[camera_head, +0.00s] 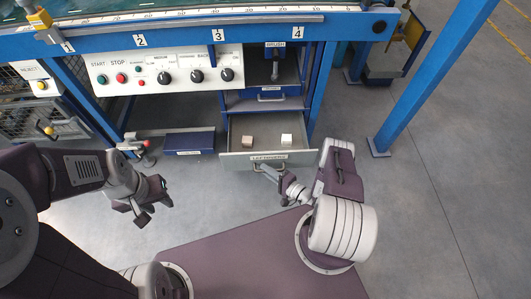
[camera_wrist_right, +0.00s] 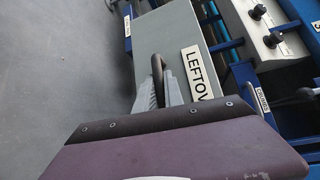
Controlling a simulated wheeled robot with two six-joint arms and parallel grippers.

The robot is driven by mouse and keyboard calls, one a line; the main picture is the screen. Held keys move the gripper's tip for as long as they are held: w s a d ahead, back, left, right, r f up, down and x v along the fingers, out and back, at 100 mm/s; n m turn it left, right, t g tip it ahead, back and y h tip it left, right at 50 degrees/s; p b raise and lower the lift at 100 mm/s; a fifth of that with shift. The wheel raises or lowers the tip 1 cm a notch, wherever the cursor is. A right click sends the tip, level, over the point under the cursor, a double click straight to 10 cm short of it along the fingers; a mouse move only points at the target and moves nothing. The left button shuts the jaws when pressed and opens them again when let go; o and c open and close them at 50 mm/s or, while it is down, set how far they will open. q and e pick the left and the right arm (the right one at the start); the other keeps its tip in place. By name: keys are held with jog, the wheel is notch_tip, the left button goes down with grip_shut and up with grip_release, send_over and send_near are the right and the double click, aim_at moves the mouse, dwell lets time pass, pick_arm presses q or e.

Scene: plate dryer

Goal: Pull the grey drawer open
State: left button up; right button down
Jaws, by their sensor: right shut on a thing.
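The grey drawer (camera_head: 240,158) is pulled out from under the blue workbench, so its inside shows in the head view. A white label is on its front. Two small blocks lie inside, a beige one (camera_head: 249,141) and a white one (camera_head: 286,139). In the right wrist view the drawer front (camera_wrist_right: 165,30) carries a dark handle (camera_wrist_right: 191,80) and a label reading "LEFTOV". My right gripper (camera_head: 264,171) is at the drawer front, shut on the handle; its fingers also show in the right wrist view (camera_wrist_right: 160,92). My left gripper (camera_head: 151,204) is open and empty, left of the drawer above the floor.
A control panel (camera_head: 165,76) with buttons and knobs is on the bench, left of the drawer. A closed blue drawer (camera_head: 268,104) is above the grey one. A dark blue box (camera_head: 190,143) sits left. A blue post (camera_head: 420,80) stands right. Floor is clear between drawer and my base.

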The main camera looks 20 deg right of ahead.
jog(key=shift+s+a+p, duration=0.25)
jog(key=shift+s+p, duration=0.05)
jog(key=shift+s, duration=0.65)
jog(key=shift+s+a+p, duration=0.25)
jog(key=shift+s+p, duration=0.05)
jog(key=shift+s, duration=0.65)
jog(key=c, duration=1.7)
grip_release()
jog(key=shift+p+v, duration=1.35)
jog(key=shift+v, duration=3.15)
